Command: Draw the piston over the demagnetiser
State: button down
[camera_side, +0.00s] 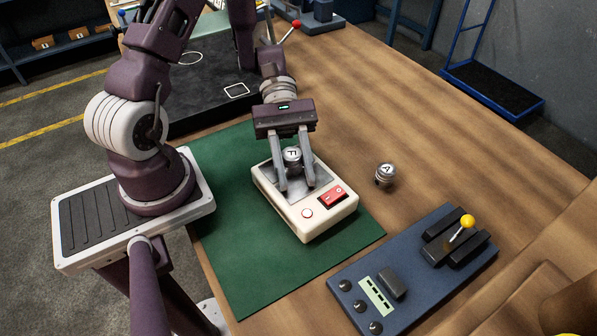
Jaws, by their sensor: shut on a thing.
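The demagnetiser (316,223) is a cream box with a grey top plate, a red switch and a round button on its front end. It sits on a green mat (262,281). My gripper (296,188) is over its top plate, fingers pointing down toward the front. It is shut on a small metal piston (292,155) marked with a letter that looks like F. The piston is between the fingers, over the plate's far part. I cannot tell whether it touches the plate.
A second metal piston (385,175), marked A, stands on the wooden table to the right. A blue fixture (414,272) with a yellow-knobbed lever stands at the front right. A black slab (212,89) lies behind the mat. The table's back right is clear.

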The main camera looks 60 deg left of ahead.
jog(key=shift+a+f, duration=0.1)
jog(key=shift+a, duration=1.2)
jog(key=shift+d, duration=2.45)
jog(key=shift+r, duration=3.1)
